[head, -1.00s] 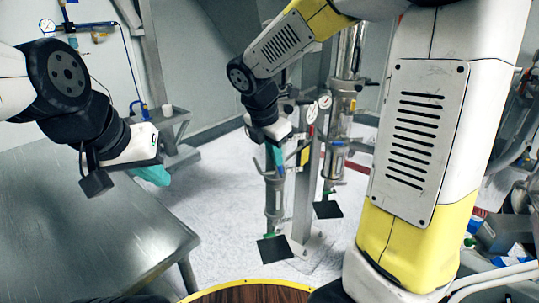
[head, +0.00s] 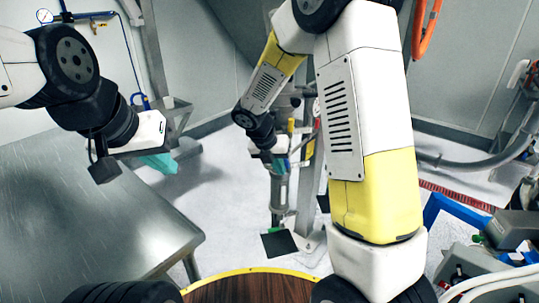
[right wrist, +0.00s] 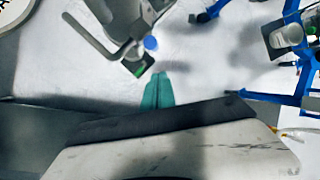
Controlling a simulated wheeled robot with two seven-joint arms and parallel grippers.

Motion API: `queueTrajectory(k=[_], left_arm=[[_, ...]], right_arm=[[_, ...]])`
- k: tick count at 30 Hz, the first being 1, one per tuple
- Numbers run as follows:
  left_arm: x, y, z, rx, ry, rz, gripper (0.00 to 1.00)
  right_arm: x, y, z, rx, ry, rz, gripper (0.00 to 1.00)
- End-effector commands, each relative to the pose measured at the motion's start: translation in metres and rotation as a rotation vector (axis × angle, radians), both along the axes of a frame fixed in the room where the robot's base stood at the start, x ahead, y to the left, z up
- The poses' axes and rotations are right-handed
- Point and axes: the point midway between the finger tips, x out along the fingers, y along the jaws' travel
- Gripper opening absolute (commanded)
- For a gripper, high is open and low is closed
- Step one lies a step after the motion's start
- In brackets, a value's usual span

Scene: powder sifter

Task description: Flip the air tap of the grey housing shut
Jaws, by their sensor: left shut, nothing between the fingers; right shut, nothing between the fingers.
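A grey metal housing (head: 279,193) hangs on a post in the middle of the head view, mostly behind my right arm and gripper. My right gripper (head: 281,165), with teal fingers, is in front of its upper part. In the right wrist view its fingertips (right wrist: 158,78) are together and empty, and grey metal parts (right wrist: 112,22) with a blue round piece (right wrist: 150,43) lie just beyond them. I cannot make out the air tap or its position.
The steel table (head: 90,215) fills the left side. A round wooden top with a yellow rim (head: 250,289) is at the front. A blue frame (head: 445,208) with equipment stands at the right. A black square plate (head: 279,244) is below the housing. White floor is free between.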

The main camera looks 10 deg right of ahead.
Motion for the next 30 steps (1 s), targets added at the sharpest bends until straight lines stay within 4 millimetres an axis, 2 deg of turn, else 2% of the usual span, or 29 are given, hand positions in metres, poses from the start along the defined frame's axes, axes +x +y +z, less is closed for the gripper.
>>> queueTrajectory(k=[3,7,20,27,30], left_arm=[[0.0,0.0,0.0,0.0,0.0,0.0,0.0],[0.0,0.0,0.0,0.0,0.0,0.0,0.0],[0.0,0.0,0.0,0.0,0.0,0.0,0.0],[0.0,0.0,0.0,0.0,0.0,0.0,0.0],[0.0,0.0,0.0,0.0,0.0,0.0,0.0]], right_arm=[[0.015,-0.007,0.003,0.001,-0.001,-0.004,0.0],[0.023,-0.01,0.005,0.001,-0.001,-0.002,0.0],[0.025,-0.012,0.006,0.001,-0.001,-0.002,0.0],[0.028,-0.03,0.012,0.001,-0.001,-0.007,0.0],[0.029,-0.031,0.013,0.001,-0.002,-0.002,0.0]])
